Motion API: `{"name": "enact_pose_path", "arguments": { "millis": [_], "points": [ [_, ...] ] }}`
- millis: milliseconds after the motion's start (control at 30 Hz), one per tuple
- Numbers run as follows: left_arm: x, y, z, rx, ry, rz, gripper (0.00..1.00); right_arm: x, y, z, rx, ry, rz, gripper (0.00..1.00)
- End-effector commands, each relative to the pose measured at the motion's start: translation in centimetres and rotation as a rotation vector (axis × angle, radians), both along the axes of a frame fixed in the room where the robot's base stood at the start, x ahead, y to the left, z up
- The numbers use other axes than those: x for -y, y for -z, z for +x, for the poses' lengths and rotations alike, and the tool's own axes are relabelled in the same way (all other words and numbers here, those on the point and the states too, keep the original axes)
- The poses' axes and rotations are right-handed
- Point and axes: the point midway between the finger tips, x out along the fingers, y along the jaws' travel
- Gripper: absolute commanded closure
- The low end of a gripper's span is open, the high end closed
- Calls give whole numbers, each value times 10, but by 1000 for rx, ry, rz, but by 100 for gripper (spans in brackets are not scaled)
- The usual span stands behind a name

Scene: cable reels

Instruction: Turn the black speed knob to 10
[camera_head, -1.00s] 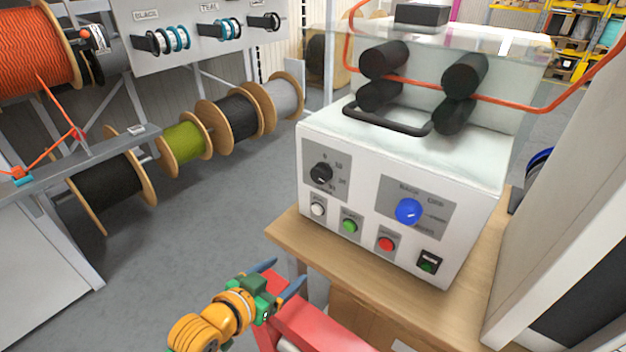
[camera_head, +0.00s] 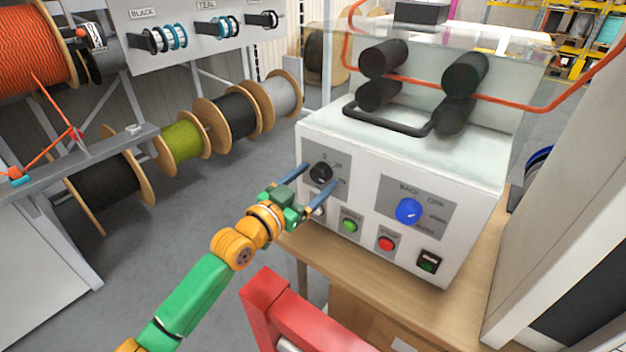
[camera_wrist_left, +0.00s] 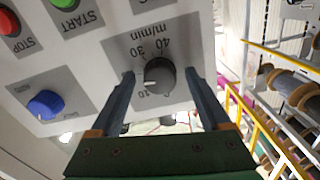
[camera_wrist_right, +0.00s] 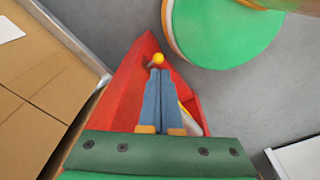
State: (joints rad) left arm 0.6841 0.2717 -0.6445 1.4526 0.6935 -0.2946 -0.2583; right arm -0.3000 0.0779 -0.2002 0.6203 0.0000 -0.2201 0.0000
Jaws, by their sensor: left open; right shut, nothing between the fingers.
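The black speed knob (camera_head: 321,173) sits on a grey plate at the upper left of the white machine's front. In the left wrist view the knob (camera_wrist_left: 158,75) has a white pointer mark facing picture left, between the printed 30 and 10. A 40 and "m/min" also show; a finger may cover other markings. My left gripper (camera_head: 323,175) is open, with one finger on each side of the knob. Contact cannot be told. My right gripper (camera_wrist_right: 158,75) is shut and empty; it shows only in its own wrist view.
A blue knob (camera_head: 409,211), a green button (camera_head: 350,225), a red button (camera_head: 387,243) and a rocker switch (camera_head: 428,261) are close by on the machine front (camera_head: 465,245). A red object (camera_head: 295,310) stands below, in front of the wooden table (camera_head: 330,258).

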Motion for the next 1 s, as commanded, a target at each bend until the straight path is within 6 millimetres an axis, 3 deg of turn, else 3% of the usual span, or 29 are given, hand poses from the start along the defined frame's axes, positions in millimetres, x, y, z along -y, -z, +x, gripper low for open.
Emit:
{"name": "enact_pose_path", "arguments": {
  "millis": [100, 400, 733, 1000],
  "points": [
    [0, 0, 0, 0, 0, 0, 20, 0, 0, 0, 0, 0, 0, 100],
    [0, 0, 0, -1, 0, -1, 100, 2, 0, 0, 0, -1, -3, 100],
    [0, 0, 0, -32, 0, -44, 100, 2, -1, 0, 0, -1, -3, 100],
    [0, -1, -1, -144, 0, -197, 100, 2, -6, 0, 0, -1, -3, 100]
  ]
}}
